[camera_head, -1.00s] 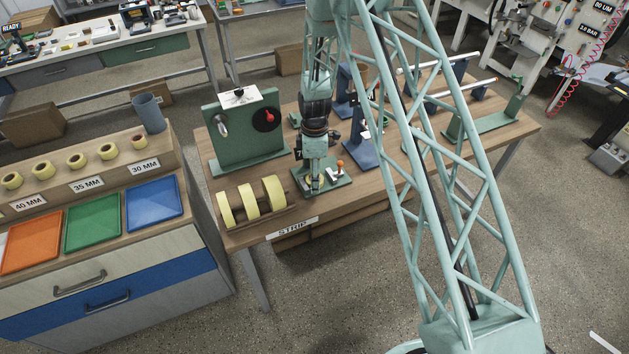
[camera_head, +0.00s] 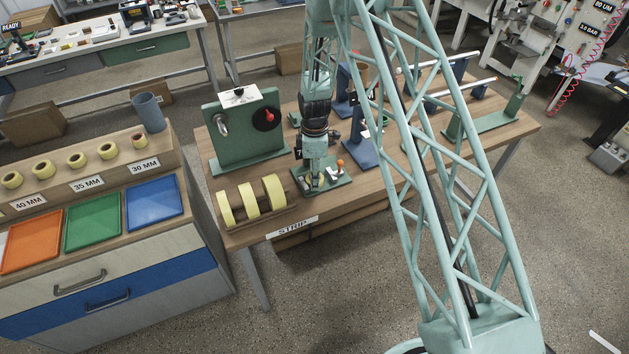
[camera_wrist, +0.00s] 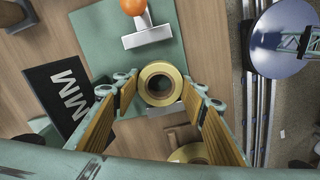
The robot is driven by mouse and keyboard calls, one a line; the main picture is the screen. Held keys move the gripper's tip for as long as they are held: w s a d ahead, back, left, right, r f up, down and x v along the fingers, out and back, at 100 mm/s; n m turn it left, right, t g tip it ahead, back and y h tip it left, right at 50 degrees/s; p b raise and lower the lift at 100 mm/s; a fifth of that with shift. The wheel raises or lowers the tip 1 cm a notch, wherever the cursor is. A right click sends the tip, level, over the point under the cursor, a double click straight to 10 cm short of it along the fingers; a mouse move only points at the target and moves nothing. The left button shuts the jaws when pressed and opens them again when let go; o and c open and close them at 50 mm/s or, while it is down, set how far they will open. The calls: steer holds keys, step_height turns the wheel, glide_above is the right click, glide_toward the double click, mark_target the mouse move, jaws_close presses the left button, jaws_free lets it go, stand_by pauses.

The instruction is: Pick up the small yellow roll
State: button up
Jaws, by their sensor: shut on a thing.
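The small yellow roll (camera_wrist: 160,66) is a ring with an open core. In the wrist view it sits between the two fingers of my gripper (camera_wrist: 160,90), over the edge of a green plate (camera_wrist: 100,35). My gripper is shut on it. In the head view my gripper (camera_head: 315,184) is low over the green fixture with the orange-knobbed lever (camera_head: 340,164); the roll is small there and mostly hidden by the fingers. I cannot tell whether the roll touches the plate.
Large yellow rolls (camera_head: 249,199) stand on a rack left of my gripper. A green panel with a red knob (camera_head: 267,117) stands behind them. Blue stands (camera_head: 360,147) are to the right. A black plate lettered MM (camera_wrist: 73,91) lies left in the wrist view.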

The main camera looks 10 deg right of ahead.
steer(key=shift+r, duration=0.1)
stand_by(0.3)
steer(key=shift+r+b, duration=0.5)
steer(key=shift+r, duration=1)
steer(key=shift+s+r, duration=0.15)
steer(key=s+d+r+b, duration=0.1)
steer(key=s+b, duration=0.2)
steer(key=s, duration=1.2)
steer(key=shift+s+d+r, duration=0.25)
steer(key=shift+s+d, duration=0.05)
